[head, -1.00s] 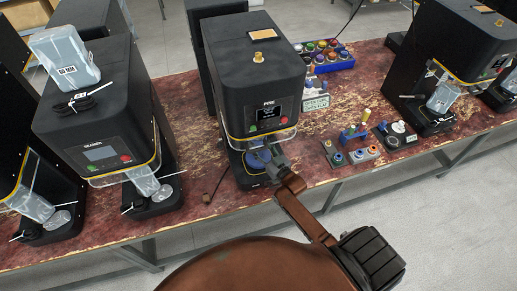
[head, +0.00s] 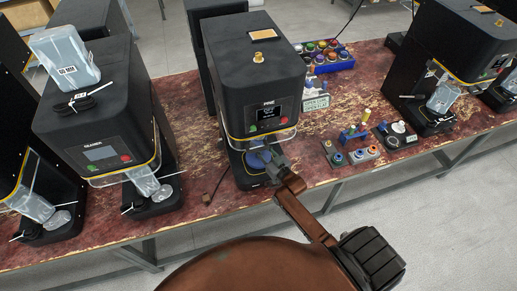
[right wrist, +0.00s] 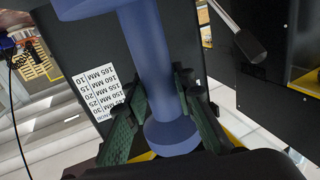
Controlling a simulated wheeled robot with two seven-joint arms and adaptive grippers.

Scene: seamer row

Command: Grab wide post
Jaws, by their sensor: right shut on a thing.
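The wide post (right wrist: 152,60) is blue, with a narrower shaft between a broad disc end and a thicker end. It stands in the front opening of the middle black machine (head: 257,75); its blue disc (head: 257,159) shows in the head view. My right gripper (right wrist: 163,90) has its green-padded fingers closed on either side of the shaft, just by the thicker end. In the head view my right gripper (head: 275,157) reaches into the opening from the front right and partly hides the post. My left gripper is not in view.
A clear guard with a yellow edge (head: 262,140) hangs just above my gripper. Seamers stand left (head: 110,120) and right (head: 440,60). Small tools (head: 355,133) and a blue bin (head: 328,62) lie right of the middle machine. A small dark rod (head: 213,185) lies left of it.

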